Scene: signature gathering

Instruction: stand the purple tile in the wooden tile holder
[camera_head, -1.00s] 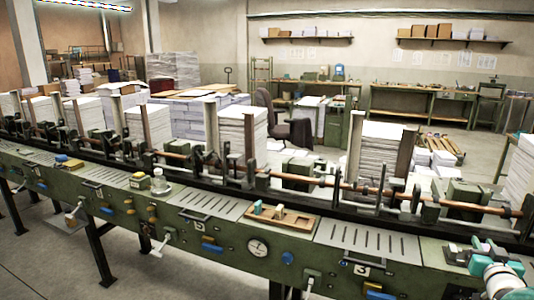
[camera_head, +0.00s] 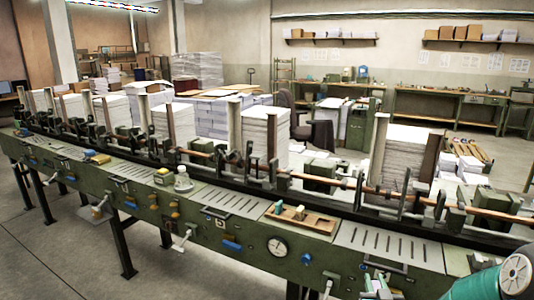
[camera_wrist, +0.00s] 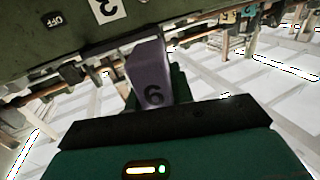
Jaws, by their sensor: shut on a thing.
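The purple tile (camera_wrist: 150,75), marked with a dark 6, is gripped in my gripper (camera_wrist: 155,95) in the wrist view, its numbered face towards the camera. The gripper's dark green fingers show behind and beside it. The wooden tile holder (camera_head: 318,223) lies on the machine's top, apart from my gripper. A teal tile (camera_head: 278,207) and a pale piece (camera_head: 300,211) stand in it.
The long green machine (camera_head: 190,215) runs across the view with levers and knobs on its front. A slotted metal plate (camera_head: 375,240) lies right of the holder. Tall paper stacks (camera_head: 405,155) and a copper-coloured rod stand behind. A white-topped bottle (camera_head: 183,180) stands to the left.

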